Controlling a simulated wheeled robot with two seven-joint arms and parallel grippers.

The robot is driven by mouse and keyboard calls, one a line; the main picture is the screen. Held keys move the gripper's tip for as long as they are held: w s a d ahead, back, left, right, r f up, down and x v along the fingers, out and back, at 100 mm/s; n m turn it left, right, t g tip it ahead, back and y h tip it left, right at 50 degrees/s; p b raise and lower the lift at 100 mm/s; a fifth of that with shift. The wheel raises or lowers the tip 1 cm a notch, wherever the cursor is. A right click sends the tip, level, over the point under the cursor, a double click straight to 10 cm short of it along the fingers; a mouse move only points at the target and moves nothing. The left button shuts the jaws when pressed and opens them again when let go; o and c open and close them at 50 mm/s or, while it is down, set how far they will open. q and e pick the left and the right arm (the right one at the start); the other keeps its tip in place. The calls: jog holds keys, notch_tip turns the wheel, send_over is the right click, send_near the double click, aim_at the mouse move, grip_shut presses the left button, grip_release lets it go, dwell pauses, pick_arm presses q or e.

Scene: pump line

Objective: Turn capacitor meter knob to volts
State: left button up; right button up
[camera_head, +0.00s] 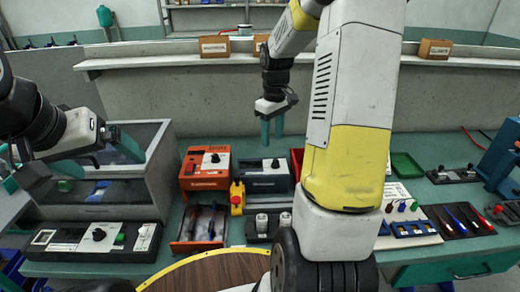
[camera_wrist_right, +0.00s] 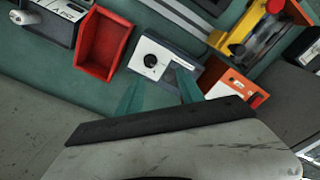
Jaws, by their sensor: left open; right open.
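A dark blue-grey meter (camera_head: 265,178) with a white face and a round black knob (camera_head: 275,163) stands at the middle of the bench; its label is too small to read. The right wrist view shows this meter (camera_wrist_right: 172,70) and its knob (camera_wrist_right: 151,60) close up. My right gripper (camera_head: 272,138) points down above the meter, apart from the knob. In the wrist view its teal fingers (camera_wrist_right: 157,92) are open and empty, on the near side of the knob. My left gripper (camera_head: 98,158) is open and empty at the far left, by a grey cabinet.
An orange meter (camera_head: 205,168) with a knob stands left of the blue-grey one. A yellow device (camera_head: 237,198) stands between and in front of them. A red bin (camera_wrist_right: 103,42) is beside the meter. A black panel (camera_head: 98,240) with a knob lies front left.

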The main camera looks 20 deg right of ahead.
aim_at(276, 161)
jog(key=shift+g, duration=0.3)
jog(key=d+f, duration=0.1)
jog(key=w+d+f, duration=0.1)
jog(key=f, duration=0.1)
jog(key=shift+w+d, duration=0.1)
jog(key=shift+w, duration=0.1)
jog(key=shift+n, duration=0.3)
notch_tip(276, 161, down, 8)
jog(key=shift+f, duration=0.15)
grip_shut()
